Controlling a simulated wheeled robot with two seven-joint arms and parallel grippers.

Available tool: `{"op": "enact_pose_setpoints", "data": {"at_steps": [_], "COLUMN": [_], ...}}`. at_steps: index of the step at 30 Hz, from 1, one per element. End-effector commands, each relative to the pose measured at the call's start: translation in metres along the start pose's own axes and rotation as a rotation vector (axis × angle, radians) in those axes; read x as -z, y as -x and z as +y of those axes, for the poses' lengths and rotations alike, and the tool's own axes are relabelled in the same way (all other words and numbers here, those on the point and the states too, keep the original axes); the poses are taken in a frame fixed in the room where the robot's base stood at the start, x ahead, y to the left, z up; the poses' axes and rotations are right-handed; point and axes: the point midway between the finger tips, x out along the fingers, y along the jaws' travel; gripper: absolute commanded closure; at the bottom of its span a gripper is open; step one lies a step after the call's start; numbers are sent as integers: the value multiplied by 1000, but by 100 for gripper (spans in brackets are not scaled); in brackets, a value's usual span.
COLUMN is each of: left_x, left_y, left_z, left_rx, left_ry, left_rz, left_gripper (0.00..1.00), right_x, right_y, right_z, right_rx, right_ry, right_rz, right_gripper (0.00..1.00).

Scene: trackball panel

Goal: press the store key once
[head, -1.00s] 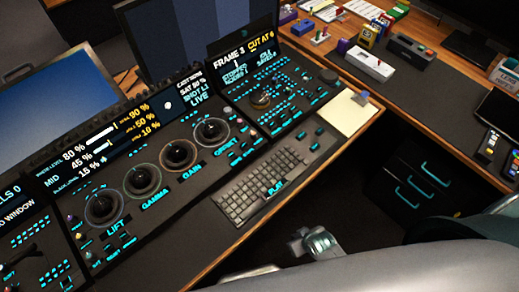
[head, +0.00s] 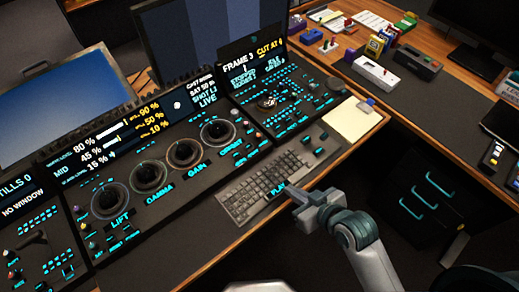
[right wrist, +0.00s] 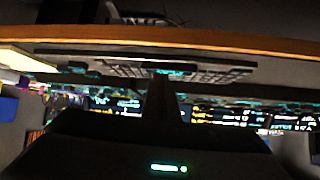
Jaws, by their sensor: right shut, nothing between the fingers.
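The trackball panel (head: 135,203) lies along the desk, with several trackballs in ringed wells labelled LIFT, GAMMA, GAIN and OFFSET and small cyan-lit keys around them. The key labels are too small to read, so I cannot tell which one is the store key. My right gripper (head: 294,193) is shut and empty in the head view, just in front of the keyboard's right end near the PLAY label. Its dark shut fingers also show in the right wrist view (right wrist: 165,98), pointing toward the keyboard. My left gripper is not in view.
The keyboard (head: 262,182) lies between the panel and the wooden desk edge. A second control panel (head: 285,98) with a screen stands to its right, and a notepad (head: 352,119) lies nearby. A dark drawer unit (head: 420,195) is at right. Monitors stand behind.

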Motion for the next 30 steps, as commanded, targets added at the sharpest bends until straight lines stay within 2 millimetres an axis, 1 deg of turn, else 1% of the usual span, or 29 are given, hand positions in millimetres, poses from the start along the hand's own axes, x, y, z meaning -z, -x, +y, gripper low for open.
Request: {"op": "enact_pose_setpoints", "data": {"at_steps": [1,6,9,12,15,17,30], "left_x": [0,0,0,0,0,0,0], "left_y": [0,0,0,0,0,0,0], "left_z": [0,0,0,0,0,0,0], "left_rx": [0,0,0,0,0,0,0], "left_ry": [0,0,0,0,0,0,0], "left_rz": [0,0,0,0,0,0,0], "left_gripper": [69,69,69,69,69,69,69], "right_x": [16,62,86,102,110,113,115], "right_y": [-3,-12,-15,-17,-17,-17,-19], "right_z": [-2,-9,-11,-12,-12,-12,-12], "right_rx": [15,63,84,97,104,105,105], "right_ry": [16,56,72,80,84,84,84], "right_rz": [48,211,296,356,391,402,406], "right_gripper": [100,100,100,100,100,100,100]}}
